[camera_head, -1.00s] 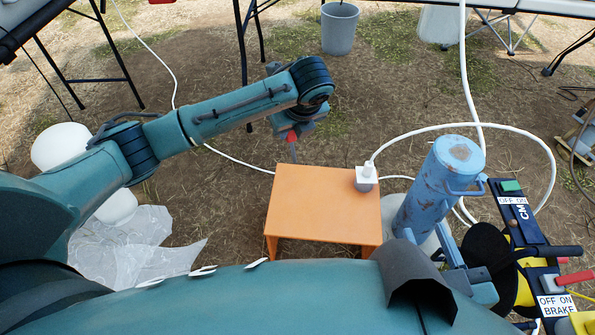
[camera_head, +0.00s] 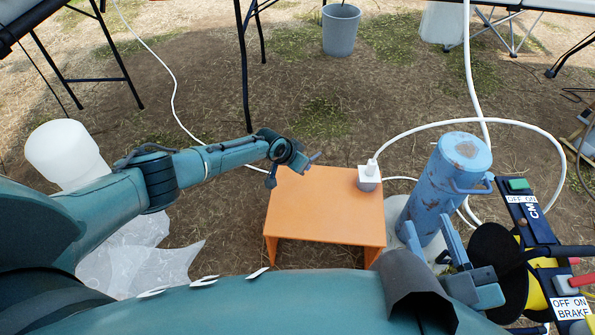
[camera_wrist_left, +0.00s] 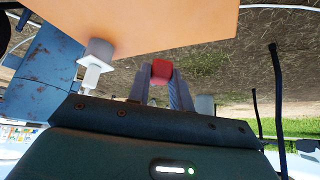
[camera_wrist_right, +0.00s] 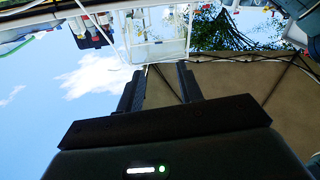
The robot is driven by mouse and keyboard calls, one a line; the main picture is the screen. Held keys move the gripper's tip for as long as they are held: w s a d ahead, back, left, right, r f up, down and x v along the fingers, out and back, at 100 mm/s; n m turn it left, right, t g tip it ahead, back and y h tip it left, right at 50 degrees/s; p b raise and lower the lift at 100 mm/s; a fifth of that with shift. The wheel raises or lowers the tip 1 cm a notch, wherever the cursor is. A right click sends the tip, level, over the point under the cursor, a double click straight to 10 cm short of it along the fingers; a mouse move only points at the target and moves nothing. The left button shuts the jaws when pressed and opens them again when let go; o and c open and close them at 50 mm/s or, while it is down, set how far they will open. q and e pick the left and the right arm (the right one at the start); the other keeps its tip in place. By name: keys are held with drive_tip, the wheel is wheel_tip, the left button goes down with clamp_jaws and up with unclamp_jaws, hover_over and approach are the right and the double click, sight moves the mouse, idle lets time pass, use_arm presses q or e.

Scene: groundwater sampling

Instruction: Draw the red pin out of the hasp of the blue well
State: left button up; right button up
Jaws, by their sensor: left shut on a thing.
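The blue well (camera_head: 446,185) is a scuffed blue cylinder with a lid, standing tilted in the picture right of the orange table. A blue loop or bracket (camera_head: 472,186) sticks out of its right side; I see no red there, and the hasp is not clear. My left gripper (camera_head: 313,158) is over the far edge of the orange table, away from the well. Its fingers are shut on a small red block-like piece, the red pin (camera_wrist_left: 161,72), clear in the left wrist view. My right gripper (camera_head: 434,238) is open and empty in front of the well.
The orange table (camera_head: 320,208) bears a white fitting (camera_head: 369,173) with a white hose at its right end. A black and yellow reel (camera_head: 505,270) with labelled switches stands right of the well. A grey bucket (camera_head: 341,30) is at the back. Bare ground lies behind the table.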

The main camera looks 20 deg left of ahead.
sight(301, 181)
use_arm(q)
wheel_tip(301, 181, down, 3)
drive_tip(key=shift+w+a+r+n+t+y, duration=0.15)
drive_tip(key=shift+n+t+y, duration=0.25)
drive_tip(key=shift+n+t, duration=0.5)
drive_tip(key=shift+w+a+f+n+t+y+b, duration=0.1)
drive_tip(key=shift+a+f+n+t+y+b, duration=0.15)
drive_tip(key=shift+f+n, duration=0.2)
drive_tip(key=shift+w+a+f+n+t+y+b, duration=0.15)
drive_tip(key=shift+f+n+y, duration=0.15)
drive_tip(key=shift+n, duration=0.15)
wheel_tip(301, 181, down, 5)
drive_tip(key=b, duration=0.4)
drive_tip(key=shift+r, duration=0.1)
drive_tip(key=shift+f+b, duration=0.6)
drive_tip(key=shift+b, duration=0.2)
drive_tip(key=shift+f+b, duration=0.25)
drive_tip(key=shift+b, duration=0.05)
use_arm(e)
drive_tip(key=shift+w+a+r+n+t+y, duration=0.15)
drive_tip(key=shift+w+a+r+t+y, duration=0.2)
drive_tip(key=shift+y, duration=0.35)
drive_tip(key=shift+a+r+n+t+y, duration=0.15)
drive_tip(key=shift+r+t+y, duration=0.2)
drive_tip(key=shift+r+y, duration=0.25)
use_arm(q)
drive_tip(key=shift+f, duration=0.15)
use_arm(e)
drive_tip(key=shift+f, duration=0.2)
